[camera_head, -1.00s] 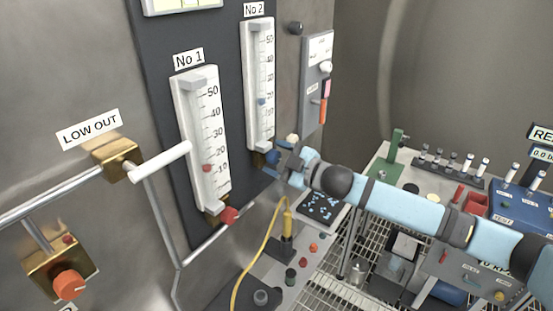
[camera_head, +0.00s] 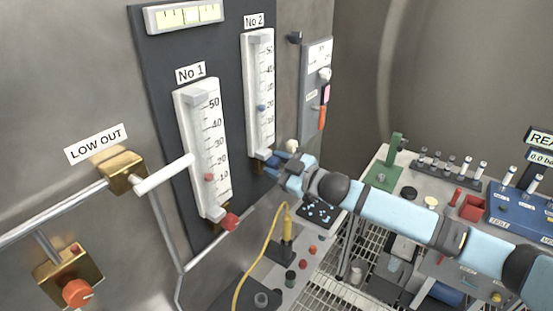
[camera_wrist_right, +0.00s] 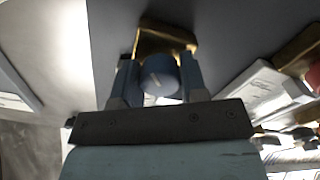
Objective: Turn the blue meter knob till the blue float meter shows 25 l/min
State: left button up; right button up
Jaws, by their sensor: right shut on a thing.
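The blue float meter is the white scale under the No 2 label (camera_head: 254,20), on the dark panel. Its blue float (camera_head: 262,107) stands near the 20 mark; the exact reading is too small to tell. The blue meter knob (camera_head: 273,160) is at the foot of this meter, partly hidden by my right gripper (camera_head: 281,164). In the right wrist view the blue knob (camera_wrist_right: 158,78), with a pale mark on its face, sits between the two fingers. My right gripper is shut on it. A brass block (camera_wrist_right: 165,40) is behind it. My left gripper is not in view.
Meter No 1 (camera_head: 203,150) with a red float and red knob (camera_head: 229,222) stands to the left. A pipe runs below it. A control box with an orange lever (camera_head: 322,118) is right of the knob. A cluttered bench (camera_head: 365,195) lies beneath my right arm.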

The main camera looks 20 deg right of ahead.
jog(key=o, duration=0.9)
jog(key=shift+s+d, duration=0.2)
jog(key=shift+s, duration=0.05)
jog(key=shift+b+v, duration=1.75)
jog(key=shift+v, duration=4.85)
